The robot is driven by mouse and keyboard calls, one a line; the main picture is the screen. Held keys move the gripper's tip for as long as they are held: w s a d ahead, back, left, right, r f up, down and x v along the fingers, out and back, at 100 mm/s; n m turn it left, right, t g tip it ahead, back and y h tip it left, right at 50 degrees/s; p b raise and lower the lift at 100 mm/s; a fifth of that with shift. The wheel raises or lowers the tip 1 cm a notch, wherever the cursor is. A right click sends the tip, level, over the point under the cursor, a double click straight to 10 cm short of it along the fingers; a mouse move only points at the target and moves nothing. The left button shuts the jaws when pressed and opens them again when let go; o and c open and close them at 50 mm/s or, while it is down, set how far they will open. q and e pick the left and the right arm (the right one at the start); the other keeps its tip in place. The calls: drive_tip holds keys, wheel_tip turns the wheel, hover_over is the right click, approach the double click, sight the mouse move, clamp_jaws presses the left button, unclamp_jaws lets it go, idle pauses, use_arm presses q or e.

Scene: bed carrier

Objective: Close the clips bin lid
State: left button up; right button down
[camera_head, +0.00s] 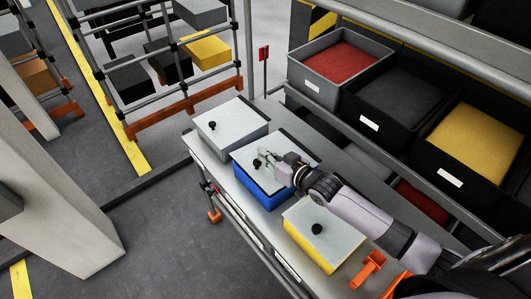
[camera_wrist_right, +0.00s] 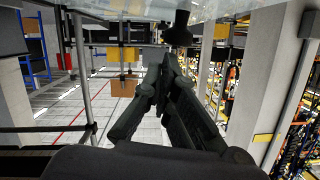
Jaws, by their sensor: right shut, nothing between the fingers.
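Three lidded bins stand in a row on the grey bench: a grey one (camera_head: 235,143), a blue one (camera_head: 255,187) and a yellow one (camera_head: 310,254). Each has a flat pale lid with a black knob, and all three lids look down. Which bin is for clips cannot be told. My right gripper (camera_head: 264,156) is over the blue bin's lid (camera_head: 243,156), close to its knob, which it partly covers. In the right wrist view the gripper (camera_wrist_right: 160,65) is shut and empty. A black knob (camera_wrist_right: 181,28) is beside its fingertips, under a pale surface. My left gripper is out of view.
Open bins with red (camera_head: 343,62), dark (camera_head: 400,90) and yellow (camera_head: 477,137) contents stand on a rack behind the bench. An orange bracket (camera_head: 368,270) is at the bench's near end. A pipe shelf (camera_head: 160,50) stands across the aisle.

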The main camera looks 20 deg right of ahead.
drive_tip(key=shift+a+f, duration=0.1)
drive_tip(key=shift+f, duration=0.1)
drive_tip(key=shift+s+a+f+b, duration=0.1)
drive_tip(key=shift+a+f+b, duration=0.25)
drive_tip(key=shift+f, duration=0.4)
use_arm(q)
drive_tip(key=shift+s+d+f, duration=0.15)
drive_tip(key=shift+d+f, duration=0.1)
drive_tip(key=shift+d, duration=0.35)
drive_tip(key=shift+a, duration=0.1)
use_arm(e)
drive_tip(key=shift+r, duration=0.1)
